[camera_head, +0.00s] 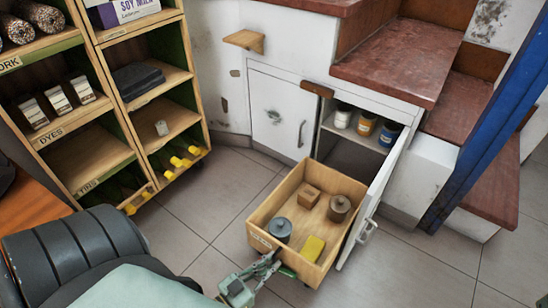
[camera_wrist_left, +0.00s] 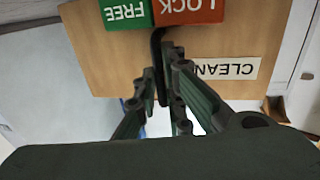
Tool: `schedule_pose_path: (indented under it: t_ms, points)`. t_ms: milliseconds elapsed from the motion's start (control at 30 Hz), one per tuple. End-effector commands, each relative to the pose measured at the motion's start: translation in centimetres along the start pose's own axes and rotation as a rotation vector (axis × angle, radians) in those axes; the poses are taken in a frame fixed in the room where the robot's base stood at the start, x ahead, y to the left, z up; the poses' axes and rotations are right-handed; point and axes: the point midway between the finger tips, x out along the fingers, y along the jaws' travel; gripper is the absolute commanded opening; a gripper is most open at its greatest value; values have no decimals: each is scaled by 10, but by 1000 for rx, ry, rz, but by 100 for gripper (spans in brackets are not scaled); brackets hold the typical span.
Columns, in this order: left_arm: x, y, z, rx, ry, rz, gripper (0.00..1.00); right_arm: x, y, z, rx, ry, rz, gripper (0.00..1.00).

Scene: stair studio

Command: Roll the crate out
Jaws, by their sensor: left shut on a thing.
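The wooden crate (camera_head: 308,222) stands on the tiled floor in front of the open cupboard under the stairs. It holds a grey lidded tin, a brown lidded pot, a small wooden block and a yellow sponge. My left gripper (camera_head: 262,270) is at its front face in the head view. In the left wrist view, the crate's front (camera_wrist_left: 110,60) fills the top, with an upside-down CLEAN label and green FREE and red LOCK tags. The fingers (camera_wrist_left: 164,85) are shut around a black handle or lever in front of it. My right gripper is not in view.
The open cupboard door (camera_head: 372,200) stands close along the crate's right side. Several jars sit on the cupboard shelf (camera_head: 350,130). A wooden shelf unit (camera_head: 95,140) is at left and a blue post (camera_head: 490,120) at right. The floor left of the crate is clear.

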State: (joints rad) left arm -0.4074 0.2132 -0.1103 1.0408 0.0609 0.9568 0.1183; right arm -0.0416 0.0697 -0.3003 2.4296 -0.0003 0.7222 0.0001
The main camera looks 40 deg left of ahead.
Motion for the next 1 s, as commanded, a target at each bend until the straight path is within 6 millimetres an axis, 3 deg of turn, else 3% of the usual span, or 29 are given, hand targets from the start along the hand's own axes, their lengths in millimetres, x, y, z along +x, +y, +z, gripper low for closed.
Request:
schedule_pose_path:
  t_ms: [33,300,333,533,867,1000]
  points:
    - [0,7,0,-2,1,11,0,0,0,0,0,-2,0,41]
    - [0,7,0,-2,1,11,0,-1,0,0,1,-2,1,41]
    - [0,7,0,-2,1,11,10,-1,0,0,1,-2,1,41]
    - [0,5,0,-2,1,8,26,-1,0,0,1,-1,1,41]
    - [-2,2,0,0,-1,4,26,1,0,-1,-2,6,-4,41]
    - [-17,2,1,0,-4,3,26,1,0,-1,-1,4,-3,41]
